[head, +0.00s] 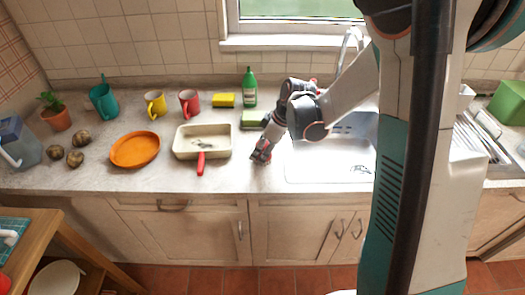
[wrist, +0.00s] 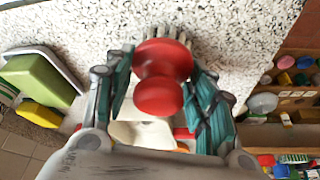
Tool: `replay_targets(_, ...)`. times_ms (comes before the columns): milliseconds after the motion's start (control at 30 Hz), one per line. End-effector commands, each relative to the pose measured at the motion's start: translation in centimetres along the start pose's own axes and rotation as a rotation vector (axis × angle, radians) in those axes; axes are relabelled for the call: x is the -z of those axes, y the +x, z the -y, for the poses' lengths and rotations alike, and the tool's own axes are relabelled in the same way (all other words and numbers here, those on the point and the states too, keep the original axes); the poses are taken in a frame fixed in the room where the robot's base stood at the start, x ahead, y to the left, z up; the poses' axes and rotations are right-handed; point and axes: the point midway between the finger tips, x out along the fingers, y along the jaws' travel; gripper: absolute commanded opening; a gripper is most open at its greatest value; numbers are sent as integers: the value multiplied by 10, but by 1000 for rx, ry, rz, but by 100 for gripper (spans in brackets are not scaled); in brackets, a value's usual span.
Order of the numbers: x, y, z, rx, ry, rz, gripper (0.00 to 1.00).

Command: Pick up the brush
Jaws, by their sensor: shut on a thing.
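The brush (wrist: 160,92) has a rounded red handle and pale bristles that show at its far end in the wrist view. My gripper (wrist: 163,66) has its teal-padded fingers on both sides of the red handle and is shut on it. The speckled counter lies beyond the bristles; I cannot tell whether they touch it. In the head view my gripper (head: 262,152) is low over the counter, between the pan and the sink, and the brush cannot be made out clearly there.
A cream pan (head: 183,153) with a red handle stands left of my gripper. The sink (head: 325,165) is to the right. Behind are a green bottle (head: 249,88), a yellow sponge (head: 223,100) and a green-topped block (head: 253,119). An orange plate (head: 135,150) lies farther left.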

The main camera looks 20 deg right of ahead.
Motion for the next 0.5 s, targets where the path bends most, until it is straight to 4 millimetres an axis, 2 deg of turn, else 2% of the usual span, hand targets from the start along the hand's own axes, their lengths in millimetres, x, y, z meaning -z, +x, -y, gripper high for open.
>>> replay_targets(167, 4, -12, 0, 0, 0, 0, 26)
replay_targets(267, 10, -25, 0, 0, 0, 0, 26)
replay_targets(367, 18, -44, 0, 0, 0, 0, 26)
replay_targets(500, 33, -80, 1, 0, 0, 0, 26)
